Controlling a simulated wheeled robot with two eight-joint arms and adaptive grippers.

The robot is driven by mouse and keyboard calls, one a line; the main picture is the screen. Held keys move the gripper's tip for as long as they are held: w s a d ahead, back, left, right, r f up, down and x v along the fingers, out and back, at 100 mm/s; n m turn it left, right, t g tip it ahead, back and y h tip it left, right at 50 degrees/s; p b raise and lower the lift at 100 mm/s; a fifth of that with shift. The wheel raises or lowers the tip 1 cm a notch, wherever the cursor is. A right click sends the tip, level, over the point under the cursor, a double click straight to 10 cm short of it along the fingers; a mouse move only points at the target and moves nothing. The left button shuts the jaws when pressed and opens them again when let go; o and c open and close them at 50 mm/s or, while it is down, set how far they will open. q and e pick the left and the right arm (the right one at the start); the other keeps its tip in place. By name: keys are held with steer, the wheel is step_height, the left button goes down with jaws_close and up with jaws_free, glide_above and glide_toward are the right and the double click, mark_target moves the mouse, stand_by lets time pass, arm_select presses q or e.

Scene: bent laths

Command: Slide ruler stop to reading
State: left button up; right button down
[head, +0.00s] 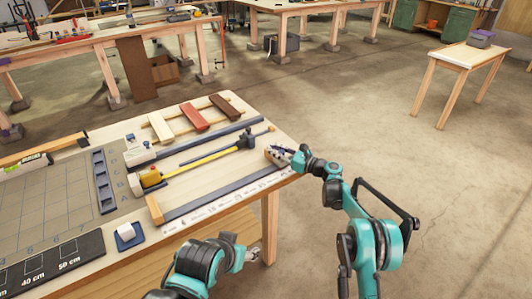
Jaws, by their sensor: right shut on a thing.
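The ruler (222,197) is a long dark bar with a pale numbered scale along its near side, lying across the right part of the workbench. A wooden block (154,210) sits at its left end. My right gripper (283,156) is at the ruler's far right end, by the bench's right edge. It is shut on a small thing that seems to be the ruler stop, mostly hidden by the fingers. The stop's exact reading is too small to tell. My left gripper (246,257) is low in front of the bench, away from the ruler; its fingers are unclear.
A yellow and black bar clamp (200,162) lies behind the ruler. A rack with reddish-brown blocks (194,117) lies farther back. Open floor lies to the right.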

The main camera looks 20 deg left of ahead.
stand_by(0.3)
steer(key=c, duration=1.4)
jaws_free()
steer(key=shift+d, duration=0.1)
steer(key=v, duration=1.2)
